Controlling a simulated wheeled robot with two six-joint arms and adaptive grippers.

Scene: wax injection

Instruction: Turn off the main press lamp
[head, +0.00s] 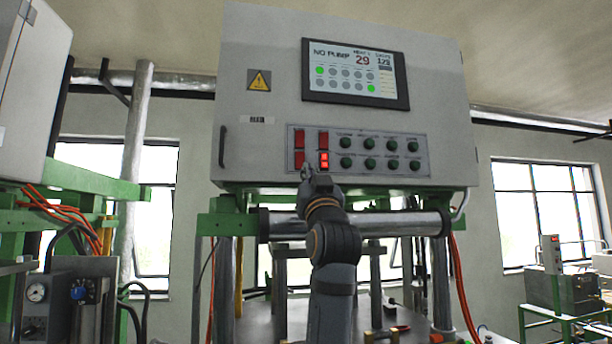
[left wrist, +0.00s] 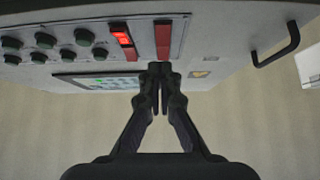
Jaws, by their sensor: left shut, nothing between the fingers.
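A grey control box has a switch panel (head: 360,165) with red rocker switches at its left. The lower right switch (head: 324,161) glows bright red, and its lit face also shows in the left wrist view (left wrist: 122,36). The upper right (head: 323,140), upper left (head: 300,137) and lower left (head: 299,159) switches are dark red. My left gripper (head: 307,171) is shut and empty, its tips just in front of the lower left switch, left of the lit one. In the left wrist view the fingertips (left wrist: 160,68) overlap the end of the unlit column; contact cannot be told.
Green knobs (head: 368,144) sit right of the switches. A screen (head: 355,74) is above, and a dark handle (head: 222,146) is on the box's left side. A horizontal metal cylinder (head: 405,224) runs below the box. Orange hoses hang at both sides.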

